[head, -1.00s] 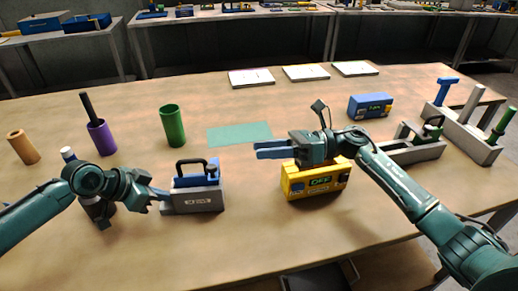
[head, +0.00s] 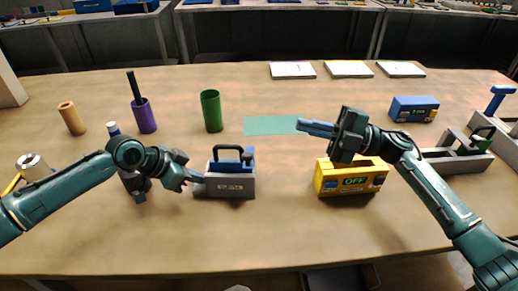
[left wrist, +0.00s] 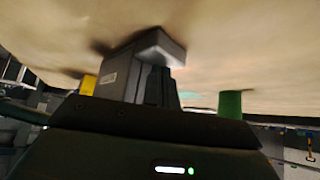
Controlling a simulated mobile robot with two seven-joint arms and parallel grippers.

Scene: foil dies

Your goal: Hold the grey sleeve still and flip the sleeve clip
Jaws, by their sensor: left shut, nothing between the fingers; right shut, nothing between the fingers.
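The grey sleeve (head: 240,191) is a labelled grey block standing on the table left of centre. A blue part (head: 218,166) sits in its top, with a black handle-like piece (head: 228,149) above it; I take this piece for the sleeve clip but cannot be sure. My left gripper (head: 199,184) is shut at the sleeve's left end; I cannot tell whether it touches. A labelled grey block, likely the sleeve, shows in the left wrist view (left wrist: 110,78). My right gripper (head: 303,126) is shut and empty, pointing left, raised near the yellow box and away from the sleeve.
The yellow box (head: 327,183) reading OFF stands under my right gripper. A green cup (head: 211,112), purple cup (head: 146,118) and tan cylinder (head: 71,118) stand behind. A blue box (head: 413,108) is at right. A teal patch (head: 268,125) lies clear.

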